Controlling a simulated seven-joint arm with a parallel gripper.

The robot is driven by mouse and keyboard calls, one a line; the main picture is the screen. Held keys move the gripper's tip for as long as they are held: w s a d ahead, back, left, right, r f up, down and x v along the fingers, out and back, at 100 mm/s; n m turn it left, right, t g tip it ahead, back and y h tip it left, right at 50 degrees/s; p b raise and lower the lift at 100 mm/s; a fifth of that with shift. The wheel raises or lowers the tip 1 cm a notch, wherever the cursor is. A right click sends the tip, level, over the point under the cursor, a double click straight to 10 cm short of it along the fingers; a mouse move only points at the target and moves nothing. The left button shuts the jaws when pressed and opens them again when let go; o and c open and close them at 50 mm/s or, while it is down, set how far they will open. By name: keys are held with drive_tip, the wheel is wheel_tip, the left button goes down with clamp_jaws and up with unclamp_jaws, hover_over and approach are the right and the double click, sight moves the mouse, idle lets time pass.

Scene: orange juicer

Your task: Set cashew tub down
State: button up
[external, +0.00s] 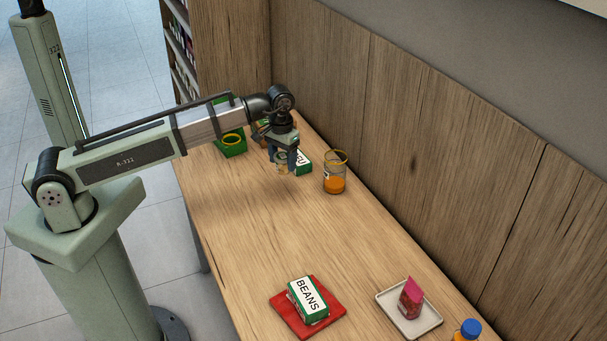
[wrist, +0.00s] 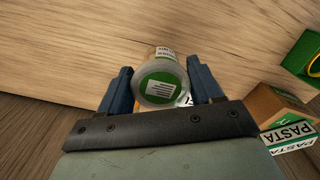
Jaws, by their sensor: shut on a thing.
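The cashew tub (wrist: 160,82) is a round tub with a pale rim and a green, white-labelled end facing the wrist camera. My gripper (wrist: 161,86) has its two blue fingers on either side of the tub and is shut on it. In the external view my gripper (external: 284,164) points down at the far part of the table, and the tub (external: 283,168) shows only partly between the fingers. I cannot tell whether its bottom touches the table.
A green-and-white box (external: 304,161) is close behind my gripper, with an orange-filled glass (external: 335,183) to the right. A green container (external: 232,143) and a pasta box (wrist: 284,118) are nearby. Nearer are a beans box (external: 308,300) on a red mat (external: 281,299) and a tray (external: 427,321). Mid-table is clear.

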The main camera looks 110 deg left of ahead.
drive_tip(key=shift+f, duration=4.65)
drive_tip(key=shift+f, duration=0.1)
drive_tip(key=o, duration=1.1)
drive_tip(key=shift+c, duration=0.2)
wheel_tip(320, 180, up, 12)
drive_tip(key=shift+r, duration=0.15)
drive_tip(key=shift+w, duration=0.1)
